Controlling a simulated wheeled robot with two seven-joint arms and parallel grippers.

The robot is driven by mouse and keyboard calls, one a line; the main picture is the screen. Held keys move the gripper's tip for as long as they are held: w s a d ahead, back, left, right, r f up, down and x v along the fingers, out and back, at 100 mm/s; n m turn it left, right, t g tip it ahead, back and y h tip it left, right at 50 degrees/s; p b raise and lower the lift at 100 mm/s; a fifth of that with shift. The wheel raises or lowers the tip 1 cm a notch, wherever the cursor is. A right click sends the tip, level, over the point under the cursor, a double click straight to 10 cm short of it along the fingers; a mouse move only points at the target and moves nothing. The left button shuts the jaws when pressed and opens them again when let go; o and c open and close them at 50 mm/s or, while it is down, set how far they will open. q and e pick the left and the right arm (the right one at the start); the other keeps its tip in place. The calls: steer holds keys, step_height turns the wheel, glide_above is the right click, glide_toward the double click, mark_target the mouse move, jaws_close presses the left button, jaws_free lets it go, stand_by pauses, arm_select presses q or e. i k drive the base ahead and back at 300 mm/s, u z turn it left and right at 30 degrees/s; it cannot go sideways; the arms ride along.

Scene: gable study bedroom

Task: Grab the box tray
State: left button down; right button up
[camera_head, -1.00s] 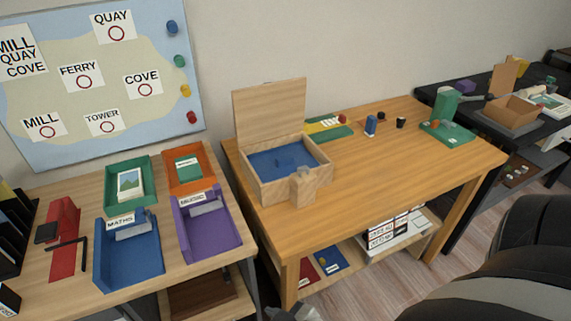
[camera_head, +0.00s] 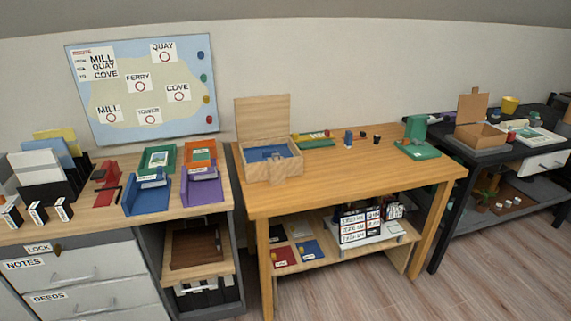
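A wooden box (camera_head: 285,168) with its lid (camera_head: 262,118) standing open is on the left part of the wooden table. A blue tray or lining (camera_head: 267,153) shows inside the box, below its rim; I cannot tell if it is a separate piece. A small wooden block or latch piece is at the box's front. Neither of my grippers is in view.
The wooden table (camera_head: 350,169) has free room right of the box. A green stand (camera_head: 415,138) is at its right. Coloured trays, including a blue one (camera_head: 148,198), fill the left desk. A black table (camera_head: 540,160) stands at right. The floor is clear in front.

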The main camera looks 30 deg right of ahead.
mark_target(252, 155)
steer(key=z, duration=0.6)
steer(key=i, duration=0.65)
steer(key=z, duration=0.35)
